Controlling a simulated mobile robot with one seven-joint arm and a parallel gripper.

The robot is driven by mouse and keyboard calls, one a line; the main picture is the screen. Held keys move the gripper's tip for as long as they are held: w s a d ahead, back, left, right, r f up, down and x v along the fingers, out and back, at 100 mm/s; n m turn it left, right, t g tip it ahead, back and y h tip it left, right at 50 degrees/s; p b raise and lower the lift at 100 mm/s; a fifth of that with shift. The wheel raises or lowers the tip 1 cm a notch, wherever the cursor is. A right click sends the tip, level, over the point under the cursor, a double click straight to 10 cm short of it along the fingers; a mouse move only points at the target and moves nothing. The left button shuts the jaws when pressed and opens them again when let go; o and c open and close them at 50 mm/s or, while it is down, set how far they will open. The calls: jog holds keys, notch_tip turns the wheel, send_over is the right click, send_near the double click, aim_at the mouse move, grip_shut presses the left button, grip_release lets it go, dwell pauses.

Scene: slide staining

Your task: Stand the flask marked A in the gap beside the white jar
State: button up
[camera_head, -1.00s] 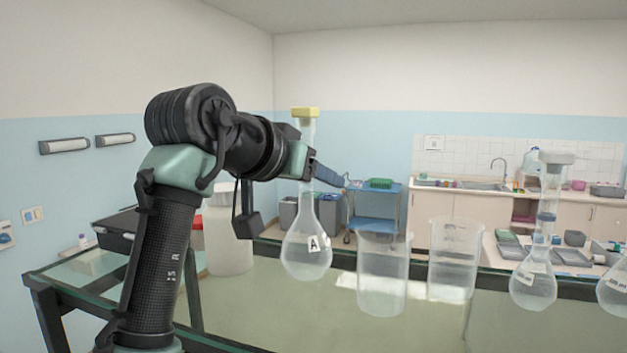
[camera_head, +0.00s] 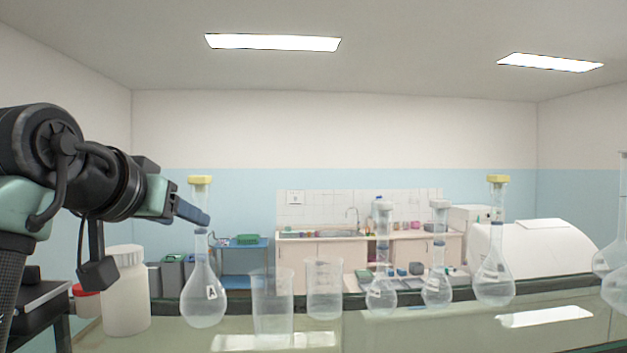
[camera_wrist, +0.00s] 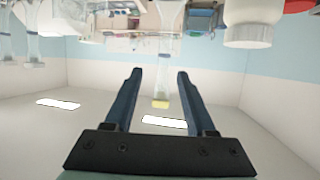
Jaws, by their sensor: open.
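The flask marked A (camera_head: 203,299), clear with a yellow stopper (camera_head: 200,180), is upright between the white jar (camera_head: 126,300) on its left and a clear beaker (camera_head: 272,305) on its right. Its base appears to be on the glass surface. My gripper (camera_head: 205,219) is at the height of its neck, and the fingers are open. In the wrist view, which is upside down, the neck and yellow stopper (camera_wrist: 160,104) show between the spread fingers of my gripper (camera_wrist: 159,74). I see no finger pressing on the neck. The white jar (camera_wrist: 251,20) shows at upper right there.
A second beaker (camera_head: 324,290) and several stoppered flasks, one with a yellow stopper (camera_head: 497,179), stand to the right on the glass shelf (camera_head: 420,332). A red-lidded container (camera_head: 86,302) is behind the white jar. Space above the glassware is open.

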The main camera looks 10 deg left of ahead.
jog(key=d+r+m+t+h, duration=0.1)
jog(key=d+r+t+h, duration=0.15)
jog(key=d+t, duration=0.9)
jog(key=s+d+r+t+y, duration=0.1)
jog(key=s+d+r, duration=0.1)
jog(key=s+d, duration=0.4)
jog(key=s+d+r+t+y, duration=0.1)
jog(key=s+d+r, duration=0.1)
jog(key=s+d, duration=0.5)
jog(key=s, duration=0.6)
jog(key=shift+n, duration=0.3)
jog(key=shift+s+d, duration=0.1)
jog(key=shift+d, duration=0.05)
notch_tip(320, 180, down, 18)
jog(key=b, duration=1.7)
jog(key=shift+b, duration=0.4)
